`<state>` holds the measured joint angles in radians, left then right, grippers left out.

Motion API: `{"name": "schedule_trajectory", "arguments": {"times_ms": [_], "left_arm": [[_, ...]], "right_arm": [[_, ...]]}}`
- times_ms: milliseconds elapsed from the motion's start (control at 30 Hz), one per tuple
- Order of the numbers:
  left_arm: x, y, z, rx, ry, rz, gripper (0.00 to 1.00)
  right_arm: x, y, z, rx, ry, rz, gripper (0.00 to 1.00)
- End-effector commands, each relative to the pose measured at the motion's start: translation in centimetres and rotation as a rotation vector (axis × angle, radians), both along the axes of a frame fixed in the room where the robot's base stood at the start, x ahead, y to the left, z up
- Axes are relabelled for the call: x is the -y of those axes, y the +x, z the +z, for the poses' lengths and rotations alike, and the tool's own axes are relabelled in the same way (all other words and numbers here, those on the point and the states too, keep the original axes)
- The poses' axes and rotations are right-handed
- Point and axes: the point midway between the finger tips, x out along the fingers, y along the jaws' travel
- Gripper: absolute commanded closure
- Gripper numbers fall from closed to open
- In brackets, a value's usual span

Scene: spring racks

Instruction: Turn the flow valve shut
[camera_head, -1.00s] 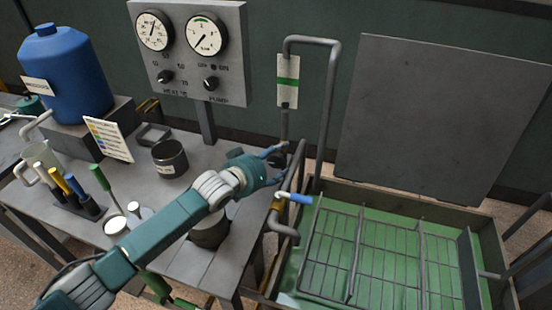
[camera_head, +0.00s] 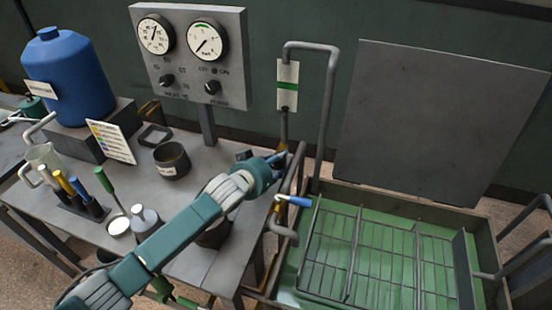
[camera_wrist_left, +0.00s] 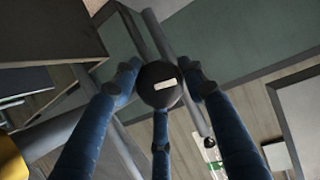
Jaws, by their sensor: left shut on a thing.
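The flow valve is a dark round knob (camera_wrist_left: 160,90) with a pale mark on its face, seen in the left wrist view. The three blue fingers of my left gripper (camera_wrist_left: 162,78) are closed around it, with tips at its sides and below. In the head view my left gripper (camera_head: 279,163) is at the pipe under the flow tube (camera_head: 287,85), which has a green band. There the fingers mostly hide the knob, so its turn cannot be read. My right gripper is not in view.
A blue-handled lever (camera_head: 293,201) sits just below my gripper. The green-lined tank (camera_head: 388,198) with wire racks is at right. A dark pot (camera_head: 171,160) and a blue jug (camera_head: 66,80) stand left.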

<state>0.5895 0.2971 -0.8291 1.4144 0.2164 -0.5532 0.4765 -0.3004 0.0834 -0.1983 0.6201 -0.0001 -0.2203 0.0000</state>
Motion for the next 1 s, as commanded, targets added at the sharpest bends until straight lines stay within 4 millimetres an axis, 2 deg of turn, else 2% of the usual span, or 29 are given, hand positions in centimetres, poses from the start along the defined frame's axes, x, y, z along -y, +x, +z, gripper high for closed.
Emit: {"name": "schedule_trajectory", "arguments": {"times_ms": [33, 500, 1000], "left_arm": [[0.1, 0.3, 1.1, 0.024, 0.027, 0.000, 0.84], [0.2, 0.4, 1.1, 0.118, 0.294, 0.001, 0.84], [0.2, 0.4, 1.2, 0.138, 0.348, 0.000, 0.84]], "right_arm": [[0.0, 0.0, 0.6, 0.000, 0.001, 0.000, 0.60], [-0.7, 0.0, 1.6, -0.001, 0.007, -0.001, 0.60], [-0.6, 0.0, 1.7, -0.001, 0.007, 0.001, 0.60]]}}
